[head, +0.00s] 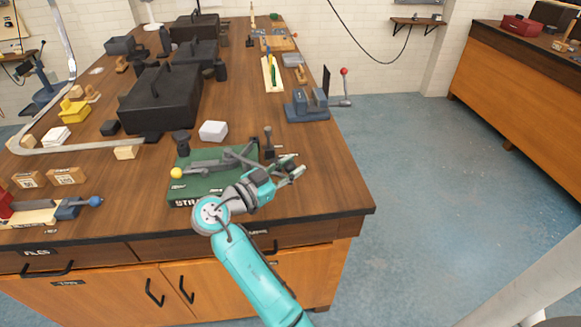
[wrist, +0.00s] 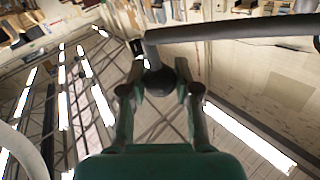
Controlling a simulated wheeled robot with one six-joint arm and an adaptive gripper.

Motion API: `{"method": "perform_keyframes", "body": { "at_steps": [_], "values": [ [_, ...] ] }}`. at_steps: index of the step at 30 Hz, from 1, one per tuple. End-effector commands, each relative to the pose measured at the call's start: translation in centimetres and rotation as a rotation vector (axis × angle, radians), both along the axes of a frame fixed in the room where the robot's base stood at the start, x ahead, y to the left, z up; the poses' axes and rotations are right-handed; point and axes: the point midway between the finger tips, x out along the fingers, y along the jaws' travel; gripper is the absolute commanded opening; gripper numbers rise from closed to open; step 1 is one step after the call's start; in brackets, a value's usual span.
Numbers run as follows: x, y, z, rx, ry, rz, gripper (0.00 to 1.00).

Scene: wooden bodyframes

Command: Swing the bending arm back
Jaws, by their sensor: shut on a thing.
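A green base plate (head: 186,189) with lettering on its front edge lies near the table's front right. A grey bending arm (head: 232,157) lies across its top, and a yellow ball (head: 176,173) is at the plate's left end. My teal gripper (head: 291,172) is low at the plate's right side. In the wrist view, my gripper (wrist: 160,92) has its fingers on both sides of a dark round knob (wrist: 158,79) at the end of a grey bar (wrist: 225,33). The head view does not clearly show the knob.
A dark upright post (head: 268,142) stands right behind my gripper. A white block (head: 213,131) and a dark cylinder (head: 181,143) stand behind the plate. The table's front right corner is clear.

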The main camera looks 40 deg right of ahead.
Motion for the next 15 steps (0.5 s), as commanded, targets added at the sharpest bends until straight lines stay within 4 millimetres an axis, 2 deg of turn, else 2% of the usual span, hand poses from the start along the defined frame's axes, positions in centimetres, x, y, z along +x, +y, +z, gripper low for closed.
{"method": "perform_keyframes", "body": {
  "at_steps": [14,15],
  "values": [
    [-0.07,0.08,-0.18,0.002,0.003,-0.017,0.00],
    [-0.07,0.09,-0.19,0.002,0.003,-0.017,0.36]
  ]
}}
